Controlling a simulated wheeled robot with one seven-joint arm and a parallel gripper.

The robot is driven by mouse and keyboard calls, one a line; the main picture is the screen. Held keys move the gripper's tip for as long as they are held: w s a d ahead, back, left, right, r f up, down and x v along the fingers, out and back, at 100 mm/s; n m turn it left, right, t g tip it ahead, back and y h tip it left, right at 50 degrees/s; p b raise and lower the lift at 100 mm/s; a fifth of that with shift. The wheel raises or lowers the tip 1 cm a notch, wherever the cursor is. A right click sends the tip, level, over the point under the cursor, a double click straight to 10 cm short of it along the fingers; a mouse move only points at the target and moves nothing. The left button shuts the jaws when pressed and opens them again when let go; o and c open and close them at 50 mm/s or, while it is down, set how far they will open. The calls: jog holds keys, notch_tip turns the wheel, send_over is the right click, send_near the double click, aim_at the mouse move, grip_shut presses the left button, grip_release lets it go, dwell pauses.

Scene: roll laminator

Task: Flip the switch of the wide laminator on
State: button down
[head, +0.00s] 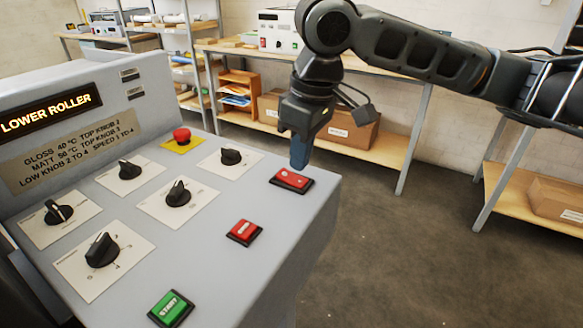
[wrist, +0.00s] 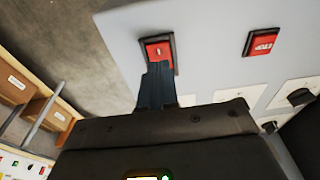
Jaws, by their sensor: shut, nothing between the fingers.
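The grey laminator console (head: 225,245) fills the left of the head view, its display reading LOWER ROLLER. A red rocker switch (head: 291,181) in a black frame sits near its right edge. My gripper (head: 299,163) is shut, pointing down, with its blue-grey fingertips just above the back of this switch. In the wrist view, my fingertips (wrist: 156,70) overlap part of the red rocker switch (wrist: 158,49). I cannot tell whether they touch it, nor which half of the rocker is down. Nothing is held.
The panel also carries a red button (head: 244,232), a green START button (head: 170,307), several black knobs (head: 178,193) and a red emergency button (head: 181,135) on yellow. A wooden workbench (head: 395,150) with boxes stands behind. The floor right of the console is clear.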

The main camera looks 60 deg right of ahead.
aim_at(300, 181)
notch_tip(300, 181, up, 5)
jog(key=p, duration=0.3)
jog(key=shift+f+p, duration=0.2)
jog(key=shift+p, duration=0.15)
dwell(0.3)
